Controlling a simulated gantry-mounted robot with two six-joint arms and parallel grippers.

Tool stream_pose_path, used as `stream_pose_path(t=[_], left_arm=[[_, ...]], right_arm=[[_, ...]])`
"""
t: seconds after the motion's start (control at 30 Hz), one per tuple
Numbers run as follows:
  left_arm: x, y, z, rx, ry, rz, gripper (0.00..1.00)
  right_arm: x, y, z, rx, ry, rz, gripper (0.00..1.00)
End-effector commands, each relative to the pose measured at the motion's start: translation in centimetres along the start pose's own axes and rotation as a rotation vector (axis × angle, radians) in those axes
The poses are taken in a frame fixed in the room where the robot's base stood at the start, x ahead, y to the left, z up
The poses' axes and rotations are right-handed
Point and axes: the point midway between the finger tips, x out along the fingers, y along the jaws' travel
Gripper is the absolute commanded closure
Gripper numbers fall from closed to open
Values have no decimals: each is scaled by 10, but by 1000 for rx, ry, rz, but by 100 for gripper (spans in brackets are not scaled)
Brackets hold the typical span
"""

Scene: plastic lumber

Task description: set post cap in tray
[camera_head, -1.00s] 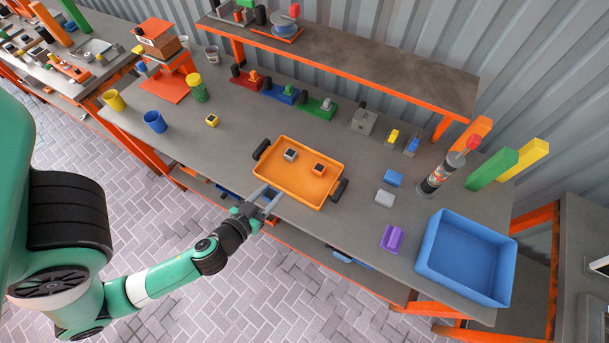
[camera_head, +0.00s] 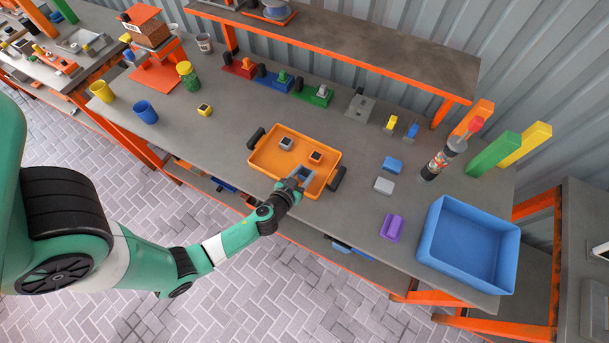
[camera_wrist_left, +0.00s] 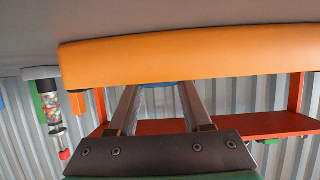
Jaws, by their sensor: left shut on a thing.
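The orange tray (camera_head: 265,158) with black handles lies near the table's front edge. A grey post cap (camera_head: 286,143) and an orange post cap (camera_head: 316,156), both with dark tops, sit inside it. My left gripper (camera_head: 302,175) reaches over the tray's front wall, its fingertips inside the tray's outline. It is shut on a small blue piece, seemingly a post cap; a sliver of this blue piece (camera_wrist_left: 160,84) shows between the fingers in the left wrist view. The tray wall (camera_wrist_left: 180,60) hides the rest, so I cannot tell whether it touches the floor. My right gripper is not in view.
A yellow block (camera_head: 204,110) lies left of the tray. Right of it are a blue block (camera_head: 392,164), a grey block (camera_head: 384,186), a purple piece (camera_head: 392,226) and a large blue bin (camera_head: 430,245). Cups stand at the left.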

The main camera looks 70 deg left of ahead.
Motion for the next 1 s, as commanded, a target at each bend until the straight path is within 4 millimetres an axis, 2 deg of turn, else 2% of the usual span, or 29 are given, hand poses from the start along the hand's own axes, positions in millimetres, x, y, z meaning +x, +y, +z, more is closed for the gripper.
stream_pose_path(t=[0.03, 0.43, 0.47, 0.6, 1.0], left_arm=[[4, 0, 8, 2, 0, 1, 100], [5, 0, 12, -1, 1, 1, 100], [4, 0, 10, -1, 1, 1, 45], [4, 0, 10, -1, 1, 1, 21], [-2, 0, 7, 2, 0, 2, 21]], right_arm=[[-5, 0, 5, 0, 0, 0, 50], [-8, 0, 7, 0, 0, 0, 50], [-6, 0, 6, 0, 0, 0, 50], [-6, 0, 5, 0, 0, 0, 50], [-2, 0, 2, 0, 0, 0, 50]])
